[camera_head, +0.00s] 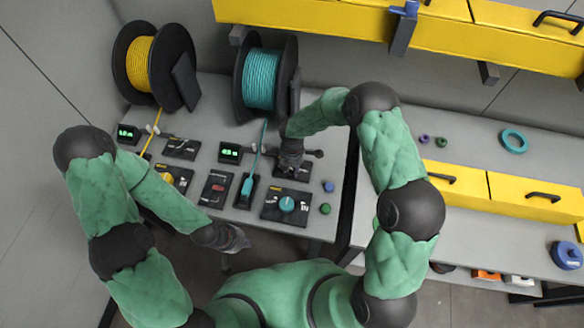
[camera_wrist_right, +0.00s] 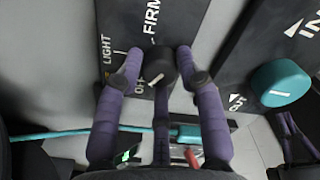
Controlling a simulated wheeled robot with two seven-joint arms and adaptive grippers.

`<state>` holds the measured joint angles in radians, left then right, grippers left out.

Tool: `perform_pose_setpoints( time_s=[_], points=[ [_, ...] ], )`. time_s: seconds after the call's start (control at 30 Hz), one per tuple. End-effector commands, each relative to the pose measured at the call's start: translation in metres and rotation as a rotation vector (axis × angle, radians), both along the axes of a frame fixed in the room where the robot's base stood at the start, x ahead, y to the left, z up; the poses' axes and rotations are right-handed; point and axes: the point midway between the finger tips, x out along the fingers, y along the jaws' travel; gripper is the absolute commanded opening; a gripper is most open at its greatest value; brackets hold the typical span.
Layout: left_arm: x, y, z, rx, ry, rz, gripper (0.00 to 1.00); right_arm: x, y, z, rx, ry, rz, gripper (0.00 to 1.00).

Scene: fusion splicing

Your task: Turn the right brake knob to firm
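The right brake knob (camera_wrist_right: 160,62) is a small dark knob with a white pointer line on a black panel marked LIGHT, FIRM and OFF in the right wrist view. Its line lies near the OFF label. My right gripper (camera_wrist_right: 160,58) has its purple fingers spread around the knob, with a gap visible on the left side; firm contact cannot be made out. In the head view my right gripper (camera_head: 291,158) covers the knob at the black brake panel (camera_head: 300,172). My left gripper (camera_head: 232,238) hangs at the table's front edge, away from the panels, its fingers unclear.
A teal knob (camera_head: 287,204) sits on a black panel in front of the brake panel. A teal spool (camera_head: 261,80) and a yellow spool (camera_head: 140,64) stand behind. A teal cable (camera_wrist_right: 70,134) runs nearby. Small blue (camera_head: 328,187) and green (camera_head: 325,209) pieces lie to the right.

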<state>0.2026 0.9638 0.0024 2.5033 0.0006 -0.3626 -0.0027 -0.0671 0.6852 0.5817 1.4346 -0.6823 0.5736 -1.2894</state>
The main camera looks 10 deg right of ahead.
Motion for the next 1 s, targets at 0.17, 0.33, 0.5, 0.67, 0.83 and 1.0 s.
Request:
perform_pose_setpoints(
  time_s=[0.17, 0.33, 0.5, 0.67, 0.83, 1.0],
  points=[
    [0.000, 0.000, 0.000, 0.000, 0.000, 0.000, 0.00, 0.000, 0.000, 0.000, 0.000, 0.000, 0.000, 0.00],
    [0.000, 0.000, -0.001, 0.000, 0.000, 0.000, 0.00, 0.000, 0.000, 0.000, 0.000, -0.001, -0.009, 0.00],
    [0.000, 0.000, -0.005, 0.000, 0.000, 0.000, 0.00, 0.000, 0.000, -0.001, 0.000, -0.001, -0.055, 0.00],
    [0.000, 0.000, -0.012, 0.000, 0.000, 0.000, 0.00, 0.000, 0.000, -0.002, 0.001, -0.002, -0.145, 0.00],
    [0.000, 0.000, -0.022, 0.000, 0.000, 0.000, 0.00, 0.001, 0.000, -0.002, 0.001, -0.002, -0.289, 0.00],
    [0.000, 0.000, -0.033, 0.000, 0.000, 0.000, 0.00, 0.001, 0.000, -0.002, 0.001, -0.002, -0.450, 0.00]
  ],
)
